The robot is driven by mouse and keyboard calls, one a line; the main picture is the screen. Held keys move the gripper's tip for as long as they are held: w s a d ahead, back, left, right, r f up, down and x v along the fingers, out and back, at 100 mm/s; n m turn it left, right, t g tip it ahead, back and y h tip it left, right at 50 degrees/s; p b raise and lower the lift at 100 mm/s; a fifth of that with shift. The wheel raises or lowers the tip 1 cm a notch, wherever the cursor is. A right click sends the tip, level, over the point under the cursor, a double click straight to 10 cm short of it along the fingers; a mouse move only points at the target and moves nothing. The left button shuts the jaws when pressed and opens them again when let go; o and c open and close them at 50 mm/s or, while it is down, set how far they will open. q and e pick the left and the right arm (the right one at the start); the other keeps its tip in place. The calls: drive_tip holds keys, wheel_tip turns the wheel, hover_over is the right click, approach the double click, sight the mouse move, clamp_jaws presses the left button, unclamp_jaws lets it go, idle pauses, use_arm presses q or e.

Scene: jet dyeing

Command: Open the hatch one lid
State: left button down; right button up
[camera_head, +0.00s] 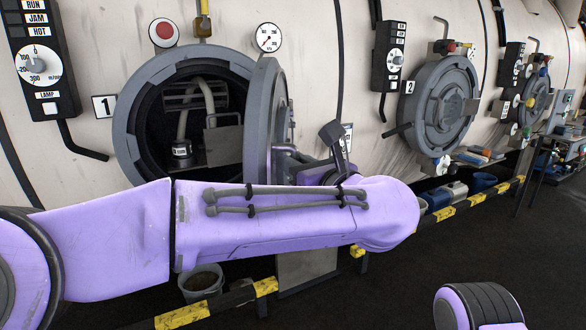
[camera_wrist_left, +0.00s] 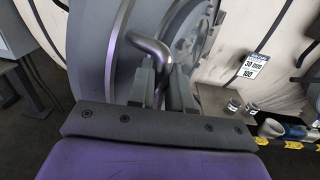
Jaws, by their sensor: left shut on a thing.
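The hatch one lid (camera_head: 262,120) stands swung out from the round hatch one opening (camera_head: 158,130), which shows its dark inside with pipes. The label "1" is left of the opening. My left arm crosses the head view, and its gripper (camera_head: 290,158) is at the outer face of the lid, partly hidden behind my arm. In the left wrist view the fingers (camera_wrist_left: 162,85) are shut on the bent metal handle (camera_wrist_left: 150,48) of the lid. The lid face (camera_wrist_left: 105,50) fills the upper middle of that view. My right gripper is not in view.
The hatch two lid (camera_head: 437,105) is closed to the right. A control box (camera_head: 40,60) and a gauge (camera_head: 268,38) are on the machine wall. A yellow-black rail (camera_head: 190,314) runs low along the front, with a bucket (camera_head: 203,282) behind it.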

use_arm(q)
drive_tip(key=shift+w+d+r, duration=0.1)
drive_tip(key=shift+d+r, duration=0.05)
drive_tip(key=shift+r, duration=0.2)
drive_tip(key=c, duration=1.3)
unclamp_jaws()
drive_tip(key=shift+c, duration=0.2)
drive_tip(key=shift+o, duration=0.9)
drive_tip(key=shift+w, duration=0.2)
drive_tip(key=shift+w+f, duration=0.15)
drive_tip(key=shift+f, duration=0.1)
drive_tip(key=b+v, duration=0.2)
drive_tip(key=v, duration=0.8)
drive_tip(key=shift+s+d, duration=0.15)
drive_tip(key=shift+s, duration=0.1)
